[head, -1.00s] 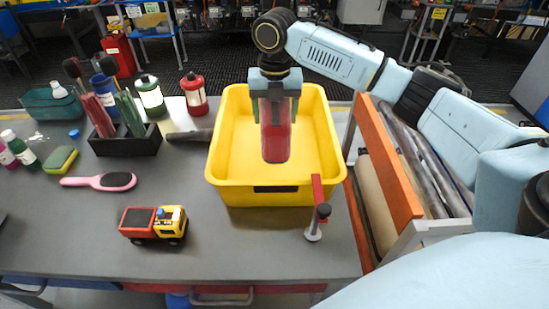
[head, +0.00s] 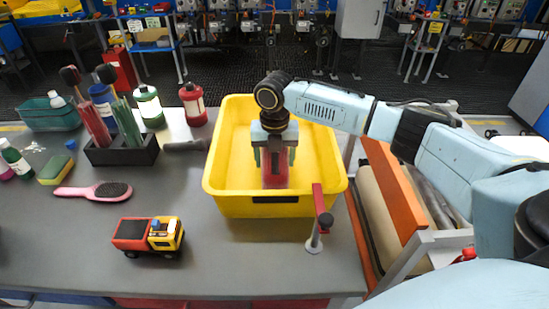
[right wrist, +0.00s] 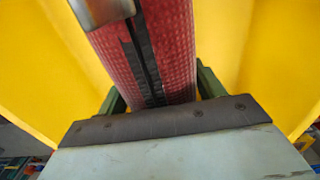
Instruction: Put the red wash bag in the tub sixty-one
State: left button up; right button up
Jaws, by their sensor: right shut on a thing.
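The red wash bag (head: 276,178) is inside the yellow tub (head: 240,205), in the head view. My right gripper (head: 275,162) points down into the tub and is shut on the bag. In the right wrist view the red bag (right wrist: 165,45) with a dark zip strip lies between the green fingers, with yellow tub walls (right wrist: 40,60) on both sides. Whether the bag touches the tub floor is hard to tell. The tub's front label is too small to read. My left gripper is not in view.
A toy truck (head: 148,236), a pink hairbrush (head: 95,190) and a black holder (head: 122,152) stand left of the tub. A red-topped post (head: 318,222) is at the tub's front right. An orange-edged conveyor (head: 396,190) lies to the right.

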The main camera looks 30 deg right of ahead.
jog(key=o, duration=1.3)
jog(key=shift+o, duration=0.2)
notch_tip(320, 180, up, 12)
jog(key=shift+r+p, duration=0.1)
jog(key=shift+p, duration=0.65)
